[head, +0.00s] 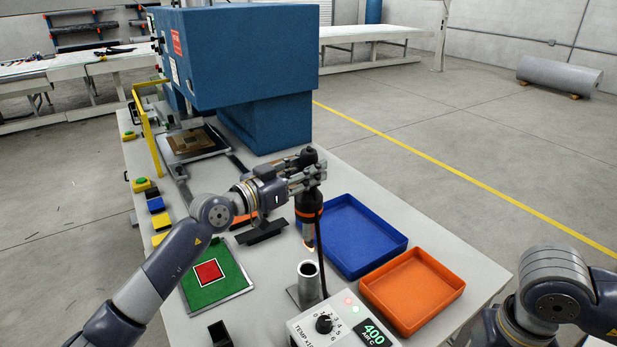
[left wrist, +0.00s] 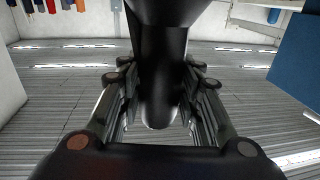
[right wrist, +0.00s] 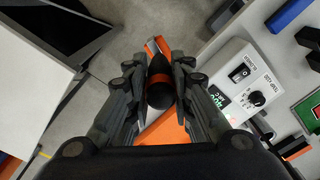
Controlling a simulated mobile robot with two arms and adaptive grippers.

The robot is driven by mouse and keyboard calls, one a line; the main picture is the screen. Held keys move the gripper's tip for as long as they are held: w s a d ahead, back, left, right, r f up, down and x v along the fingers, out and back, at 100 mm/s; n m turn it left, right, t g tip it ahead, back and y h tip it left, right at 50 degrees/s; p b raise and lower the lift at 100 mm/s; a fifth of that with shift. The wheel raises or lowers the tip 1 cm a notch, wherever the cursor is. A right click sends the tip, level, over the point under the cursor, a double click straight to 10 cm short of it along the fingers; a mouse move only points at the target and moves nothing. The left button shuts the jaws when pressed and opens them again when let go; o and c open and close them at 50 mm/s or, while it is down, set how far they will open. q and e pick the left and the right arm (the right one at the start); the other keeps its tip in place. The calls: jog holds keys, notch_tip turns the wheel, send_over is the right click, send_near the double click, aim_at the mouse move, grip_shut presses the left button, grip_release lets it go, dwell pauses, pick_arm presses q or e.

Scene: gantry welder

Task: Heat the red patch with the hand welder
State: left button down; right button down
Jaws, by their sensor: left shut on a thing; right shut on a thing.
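The hand welder (head: 309,203), black with an orange ring, hangs upright in my left gripper (head: 318,174), nozzle down and clear of the table. In the left wrist view its black body (left wrist: 162,85) is between the fingers of my left gripper (left wrist: 160,100). My right gripper (right wrist: 158,88) is shut on a black tool with an orange band (right wrist: 159,78); in the head view this gripper is out of frame.
A metal tube stand (head: 309,283) is just below the nozzle. The control box (head: 343,328) reads 400. A blue tray (head: 355,240) and an orange tray (head: 412,290) lie to the right. The blue machine (head: 240,60) stands behind. The welder's cable runs down past the stand.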

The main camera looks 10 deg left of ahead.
pick_arm(q)
jog(key=shift+r, duration=6.45)
